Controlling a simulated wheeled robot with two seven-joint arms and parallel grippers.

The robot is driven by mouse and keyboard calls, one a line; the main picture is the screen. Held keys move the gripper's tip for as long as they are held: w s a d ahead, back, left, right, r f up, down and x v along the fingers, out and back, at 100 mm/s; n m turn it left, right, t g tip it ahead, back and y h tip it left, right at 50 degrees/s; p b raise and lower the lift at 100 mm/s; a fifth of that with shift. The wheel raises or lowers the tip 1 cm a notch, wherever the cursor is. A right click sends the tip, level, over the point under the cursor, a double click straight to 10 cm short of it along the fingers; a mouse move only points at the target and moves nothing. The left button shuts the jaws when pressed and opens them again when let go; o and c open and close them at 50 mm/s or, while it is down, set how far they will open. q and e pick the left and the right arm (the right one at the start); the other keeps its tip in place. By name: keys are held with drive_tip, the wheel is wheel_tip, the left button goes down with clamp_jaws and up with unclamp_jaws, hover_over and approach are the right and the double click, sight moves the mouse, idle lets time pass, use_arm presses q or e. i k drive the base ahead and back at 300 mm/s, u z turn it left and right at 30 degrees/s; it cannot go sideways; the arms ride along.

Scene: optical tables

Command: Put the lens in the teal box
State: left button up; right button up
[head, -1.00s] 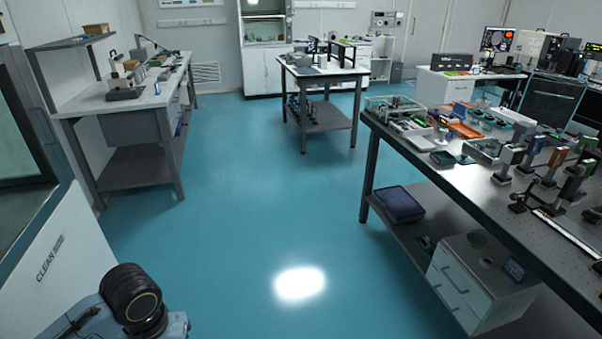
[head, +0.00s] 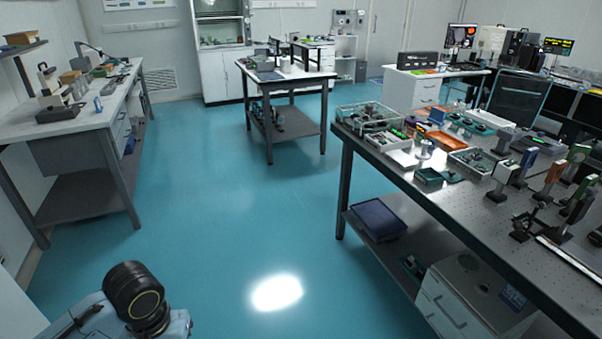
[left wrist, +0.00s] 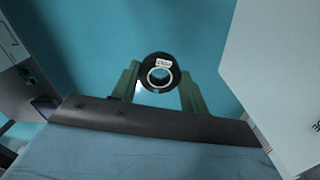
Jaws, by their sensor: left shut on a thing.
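The lens (left wrist: 160,72), a black ring with a small white label, is in the left wrist view between the two green fingers of my left gripper (left wrist: 159,84). The gripper is shut on it and holds it over the blue floor. In the head view only part of my left arm shows at the lower left; the gripper and lens are hidden there. A small teal box (head: 428,177) stands near the left edge of the perforated optical table (head: 470,215) at the right, well away from my left arm. My right gripper is not in view.
A white tray (head: 402,158), clear bin (head: 368,116), orange tray (head: 446,140) and several post-mounted optics crowd the optical table. A bench (head: 62,122) stands left, a smaller table (head: 287,72) behind. The blue floor (head: 220,200) between is clear. A white panel (left wrist: 285,70) is close at right in the wrist view.

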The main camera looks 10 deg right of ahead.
sight(429, 176)
drive_tip(key=i, duration=2.75)
drive_tip(key=z, duration=2.95)
drive_tip(key=i, duration=0.5)
drive_tip(key=z, duration=0.1)
